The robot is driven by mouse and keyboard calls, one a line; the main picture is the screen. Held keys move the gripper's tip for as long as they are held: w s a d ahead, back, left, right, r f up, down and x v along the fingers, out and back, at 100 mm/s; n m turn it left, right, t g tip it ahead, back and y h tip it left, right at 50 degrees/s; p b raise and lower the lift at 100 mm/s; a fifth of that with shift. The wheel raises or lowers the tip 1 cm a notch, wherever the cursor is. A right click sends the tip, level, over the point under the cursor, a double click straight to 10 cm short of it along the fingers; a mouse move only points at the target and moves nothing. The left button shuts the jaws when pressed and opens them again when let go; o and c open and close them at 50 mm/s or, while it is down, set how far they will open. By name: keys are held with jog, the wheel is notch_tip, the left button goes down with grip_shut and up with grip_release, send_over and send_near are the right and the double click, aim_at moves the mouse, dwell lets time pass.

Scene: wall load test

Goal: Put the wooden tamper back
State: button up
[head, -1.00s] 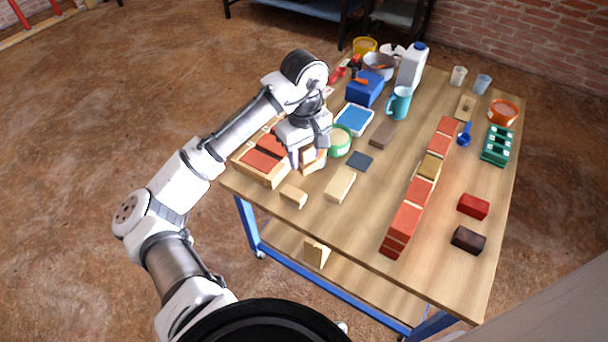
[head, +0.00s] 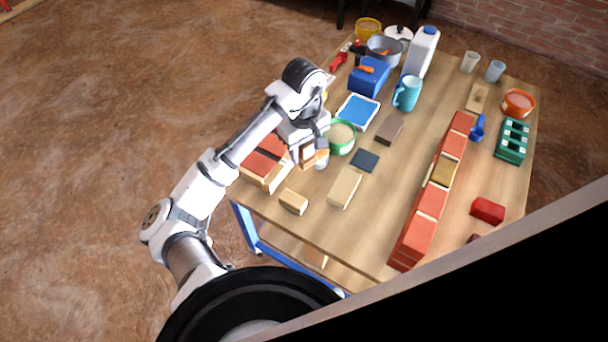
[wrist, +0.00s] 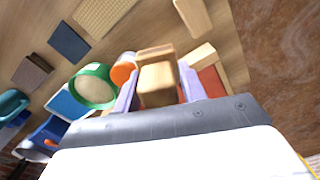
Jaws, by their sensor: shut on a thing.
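The wooden tamper (wrist: 156,82) is a light brown wooden piece between my gripper's two pale fingers in the wrist view. My gripper (head: 309,153) is shut on it. In the head view the tamper (head: 307,154) shows below the wrist, just right of the wooden crate with red bricks (head: 265,170). The crate's edge and a red brick also show right of the fingers in the wrist view (wrist: 203,54). I cannot tell whether the tamper touches the table.
A small orange and white container (wrist: 123,72) stands close beside the left finger. A green-rimmed tub (head: 342,134) is just beyond. Wooden blocks (head: 293,201) (head: 344,187) lie nearer the front edge. A red brick wall (head: 428,212) runs along the table's right part.

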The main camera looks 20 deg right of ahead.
notch_tip(320, 180, down, 10)
jog(key=shift+f+b, duration=0.2)
jog(key=shift+b, duration=0.15)
jog(key=shift+f, duration=0.15)
jog(key=o, duration=0.7)
notch_tip(320, 180, up, 12)
jog(key=shift+r+p, duration=0.2)
jog(key=shift+p, duration=0.5)
